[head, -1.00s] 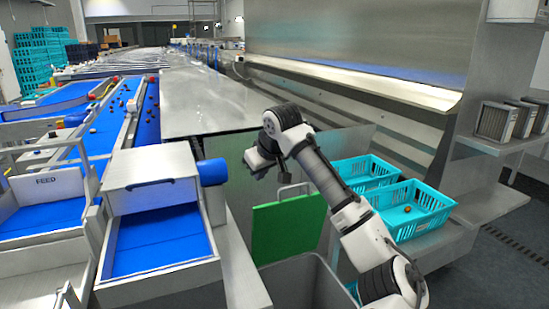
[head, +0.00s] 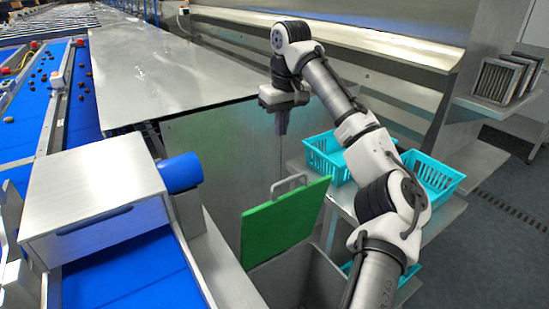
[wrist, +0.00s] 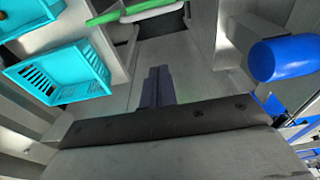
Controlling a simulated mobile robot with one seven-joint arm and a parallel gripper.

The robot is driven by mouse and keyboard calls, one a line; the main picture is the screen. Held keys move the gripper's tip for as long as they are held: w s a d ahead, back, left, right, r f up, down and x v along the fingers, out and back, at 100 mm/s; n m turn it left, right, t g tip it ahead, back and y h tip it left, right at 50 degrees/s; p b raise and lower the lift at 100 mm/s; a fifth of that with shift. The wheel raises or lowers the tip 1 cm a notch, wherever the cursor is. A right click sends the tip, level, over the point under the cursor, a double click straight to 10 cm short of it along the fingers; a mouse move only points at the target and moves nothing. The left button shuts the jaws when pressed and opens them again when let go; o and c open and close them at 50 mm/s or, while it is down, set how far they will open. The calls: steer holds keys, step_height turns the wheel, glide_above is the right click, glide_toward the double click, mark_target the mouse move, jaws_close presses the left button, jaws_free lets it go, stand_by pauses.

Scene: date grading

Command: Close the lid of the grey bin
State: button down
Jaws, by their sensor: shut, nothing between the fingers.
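The grey bin (head: 322,272) stands at the bottom middle of the head view, with its mouth facing up. Its green lid (head: 285,222) stands raised, tilted up at the bin's far side, with a grey handle (head: 289,185) on its top edge. In the wrist view the lid (wrist: 135,12) shows as a thin green strip at the top. My gripper (head: 282,132) is shut and empty, pointing down above and beyond the lid, apart from it. Its closed fingers show in the wrist view (wrist: 157,75). The bin's floor is hidden.
Turquoise crates (head: 432,174) stand on a metal shelf to the right. A blue cylinder (head: 180,172) juts out from the metal box (head: 90,190) on the left. A large steel table (head: 165,70) lies behind. Free air surrounds the lid's handle.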

step_height(320, 180, down, 11)
steer(key=s+d+p, duration=0.1)
steer(key=p, duration=0.1)
steer(key=shift+s+d, duration=0.15)
steer(key=shift+s, duration=0.25)
steer(key=shift+s+d+f, duration=0.1)
steer(key=shift+d+f, duration=0.05)
steer(key=shift+f, duration=0.05)
stand_by(0.4)
